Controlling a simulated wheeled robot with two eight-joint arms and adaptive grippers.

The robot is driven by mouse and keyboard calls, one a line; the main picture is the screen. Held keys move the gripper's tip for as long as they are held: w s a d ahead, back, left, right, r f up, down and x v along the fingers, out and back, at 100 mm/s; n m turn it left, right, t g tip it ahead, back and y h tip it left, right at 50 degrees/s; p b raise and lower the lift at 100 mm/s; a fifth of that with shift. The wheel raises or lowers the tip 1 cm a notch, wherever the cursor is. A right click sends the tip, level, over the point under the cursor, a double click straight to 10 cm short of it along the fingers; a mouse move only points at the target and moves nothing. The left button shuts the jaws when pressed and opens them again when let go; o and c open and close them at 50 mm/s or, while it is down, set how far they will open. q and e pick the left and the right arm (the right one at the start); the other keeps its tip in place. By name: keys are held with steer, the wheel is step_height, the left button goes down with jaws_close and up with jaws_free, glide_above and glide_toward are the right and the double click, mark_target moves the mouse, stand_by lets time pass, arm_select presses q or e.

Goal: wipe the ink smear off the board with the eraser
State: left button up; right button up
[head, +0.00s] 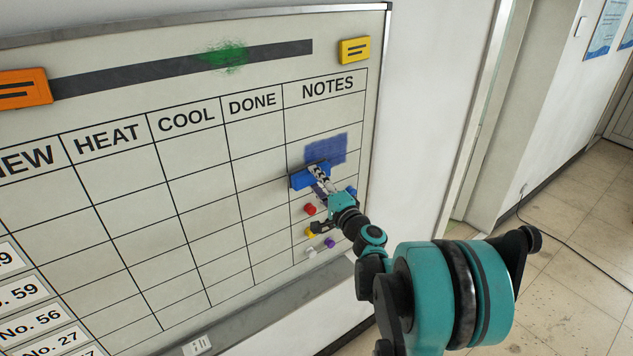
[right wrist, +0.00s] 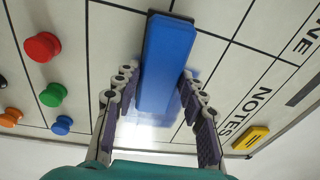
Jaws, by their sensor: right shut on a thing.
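The whiteboard (head: 180,165) hangs on the wall with a printed grid. A blue ink smear (head: 328,146) lies in its NOTES column. A green smear (head: 222,55) lies across the dark strip at the top. My right gripper (head: 318,174) is shut on the blue eraser (head: 301,180), just below and left of the blue smear. In the right wrist view the eraser (right wrist: 166,65) sits between the two fingers of the gripper (right wrist: 156,78), its long side along them. It is close to the board; I cannot tell whether it touches. My left gripper is out of view.
Several round magnets, including a red one (head: 310,209) and a purple one (head: 330,242), sit below the eraser. An orange block (head: 22,89) and a yellow block (head: 354,50) are on the board. A grey tray (head: 240,323) runs below it. Open floor (head: 560,215) lies right.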

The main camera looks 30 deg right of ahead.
steer(key=shift+w, duration=0.95)
